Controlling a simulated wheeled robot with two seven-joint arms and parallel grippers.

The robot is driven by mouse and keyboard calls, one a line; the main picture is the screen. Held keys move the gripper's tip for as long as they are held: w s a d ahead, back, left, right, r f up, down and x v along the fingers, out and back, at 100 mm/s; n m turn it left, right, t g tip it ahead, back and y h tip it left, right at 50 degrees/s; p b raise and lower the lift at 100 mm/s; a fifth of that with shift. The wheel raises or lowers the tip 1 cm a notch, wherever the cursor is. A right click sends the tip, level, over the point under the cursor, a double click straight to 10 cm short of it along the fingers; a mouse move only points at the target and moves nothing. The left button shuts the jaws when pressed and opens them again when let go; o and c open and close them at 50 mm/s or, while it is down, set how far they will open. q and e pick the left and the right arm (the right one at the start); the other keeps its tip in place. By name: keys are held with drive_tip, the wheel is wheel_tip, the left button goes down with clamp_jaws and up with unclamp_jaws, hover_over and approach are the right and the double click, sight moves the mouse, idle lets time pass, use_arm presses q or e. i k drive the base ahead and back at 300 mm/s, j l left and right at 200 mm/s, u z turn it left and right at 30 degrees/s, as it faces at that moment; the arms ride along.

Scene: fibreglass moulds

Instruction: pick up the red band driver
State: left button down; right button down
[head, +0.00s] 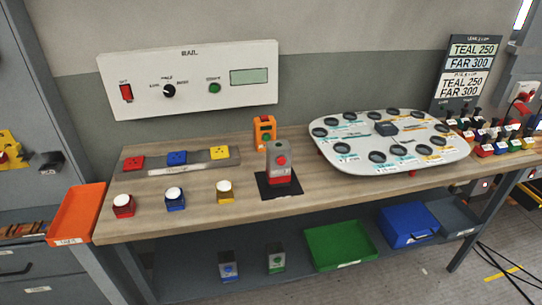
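A grey upright device with a red band around its lower part and a red round mark on its front, which looks like the red band driver (281,176), stands on a black square mat (267,193) on the wooden bench. It is upright, and nothing is touching it from above. Neither of my grippers shows in the head view.
An orange device (264,133) stands behind it. A white oval tray with round holes (345,166) lies to the right. Several coloured buttons (175,200) are at left. Similar blue-marked (229,267) and green-marked (276,259) devices stand below. Bare wood lies in front.

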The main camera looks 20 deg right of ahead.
sight(277, 175)
drive_tip(key=j+z, duration=0.2)
drive_tip(key=z, duration=0.25)
drive_tip(key=i+j+z, duration=0.1)
drive_tip(key=z, duration=0.3)
drive_tip(key=j+z, duration=0.15)
drive_tip(key=j, duration=0.4)
drive_tip(key=k+j+z, duration=0.15)
drive_tip(key=j, duration=0.35)
drive_tip(key=j+z, duration=0.2)
drive_tip(key=j, duration=0.65)
drive_tip(key=k+j, duration=0.15)
drive_tip(key=j, duration=0.1)
